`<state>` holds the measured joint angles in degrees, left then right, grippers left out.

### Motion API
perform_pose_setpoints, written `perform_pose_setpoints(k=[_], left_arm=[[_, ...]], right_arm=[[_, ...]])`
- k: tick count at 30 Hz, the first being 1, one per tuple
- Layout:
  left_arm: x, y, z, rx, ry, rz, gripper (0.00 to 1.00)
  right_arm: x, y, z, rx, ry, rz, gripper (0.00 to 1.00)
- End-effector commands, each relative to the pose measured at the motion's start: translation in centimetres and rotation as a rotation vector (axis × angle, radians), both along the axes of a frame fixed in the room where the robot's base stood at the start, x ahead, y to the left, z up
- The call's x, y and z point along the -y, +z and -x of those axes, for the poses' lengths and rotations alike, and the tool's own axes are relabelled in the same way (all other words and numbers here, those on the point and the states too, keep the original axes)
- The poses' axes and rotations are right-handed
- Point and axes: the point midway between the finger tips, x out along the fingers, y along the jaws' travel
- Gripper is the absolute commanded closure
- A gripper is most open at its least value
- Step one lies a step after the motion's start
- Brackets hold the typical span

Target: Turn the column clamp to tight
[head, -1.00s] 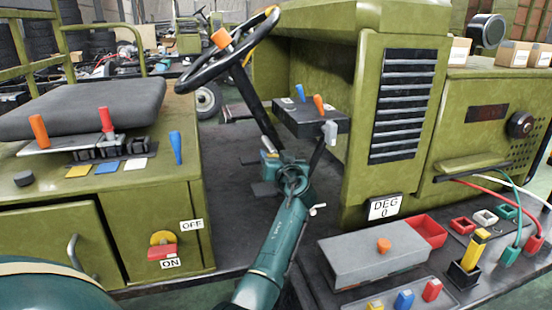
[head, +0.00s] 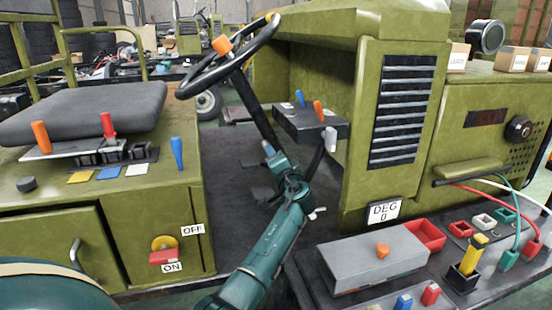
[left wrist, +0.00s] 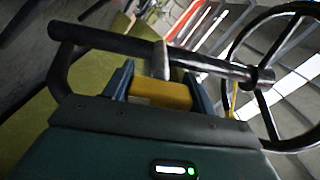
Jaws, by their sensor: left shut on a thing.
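The steering column (head: 257,112), a black tube, slants down from the steering wheel (head: 228,62). In the left wrist view the column (left wrist: 115,47) crosses in front of my gripper, with a pale lever-like piece (left wrist: 161,60) crossing it. My left gripper (head: 268,149) is at the lower part of the column in the head view, mostly hidden behind its own wrist. In the left wrist view the blue-grey fingers of my left gripper (left wrist: 161,84) are shut on a yellow block (left wrist: 160,96), seemingly the clamp handle. Tight or loose marks are not readable. My right gripper is out of view.
A lever box (head: 310,124) stands right of the column. A seat console (head: 60,195) with levers and an ON/OFF switch (head: 163,250) is at left. A grey box (head: 372,264) and a DEG 0 sign (head: 384,211) are at right. Dark floor (head: 225,175) lies left of the arm.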

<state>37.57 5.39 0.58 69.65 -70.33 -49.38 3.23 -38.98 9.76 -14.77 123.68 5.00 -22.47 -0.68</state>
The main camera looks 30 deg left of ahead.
Motion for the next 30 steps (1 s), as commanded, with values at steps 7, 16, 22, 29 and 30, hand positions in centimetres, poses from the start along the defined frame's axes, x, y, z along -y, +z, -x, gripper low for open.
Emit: perform_pose_setpoints(k=[7, 16, 22, 29, 30], left_arm=[[-0.1, 0.4, 0.0, -0.161, -0.001, -0.142, 0.66], [0.0, 0.3, -0.1, -0.297, -0.001, -0.259, 0.66], [0.0, 0.3, -0.1, -0.341, -0.001, -0.298, 0.66], [0.0, 0.2, -0.1, -0.36, -0.001, -0.313, 0.66], [0.0, 0.2, -0.1, -0.361, 0.0, -0.314, 0.66]], right_arm=[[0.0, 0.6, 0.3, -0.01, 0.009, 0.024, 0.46], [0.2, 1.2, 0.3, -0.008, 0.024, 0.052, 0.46], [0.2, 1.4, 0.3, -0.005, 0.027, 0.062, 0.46], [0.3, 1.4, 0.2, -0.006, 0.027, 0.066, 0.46], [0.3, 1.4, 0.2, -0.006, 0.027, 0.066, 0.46]])
